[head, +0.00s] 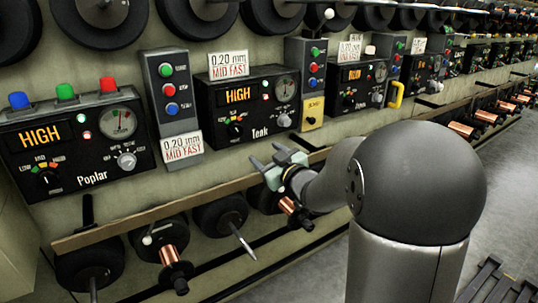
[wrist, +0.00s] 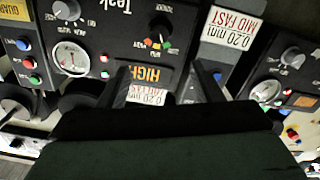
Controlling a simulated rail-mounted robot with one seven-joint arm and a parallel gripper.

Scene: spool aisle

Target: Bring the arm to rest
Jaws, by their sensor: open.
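My gripper (head: 267,156) is open and empty in the head view, raised in front of the wall just below the Teak panel (head: 247,104). My arm reaches in from the right. In the wrist view the two dark fingers of my gripper (wrist: 163,82) stand apart, with the Teak panel (wrist: 110,30) seen upside down beyond them. Its display reads HIGH. Nothing is between the fingers. I cannot tell whether a fingertip touches anything.
The Poplar panel (head: 78,146) is at the left, its display reading HIGH. A switch box with coloured buttons (head: 171,100) stands between the two panels. A wooden rail (head: 130,220) runs below, with spools and a copper coil (head: 173,254) under it. Grey floor (head: 505,190) is open at right.

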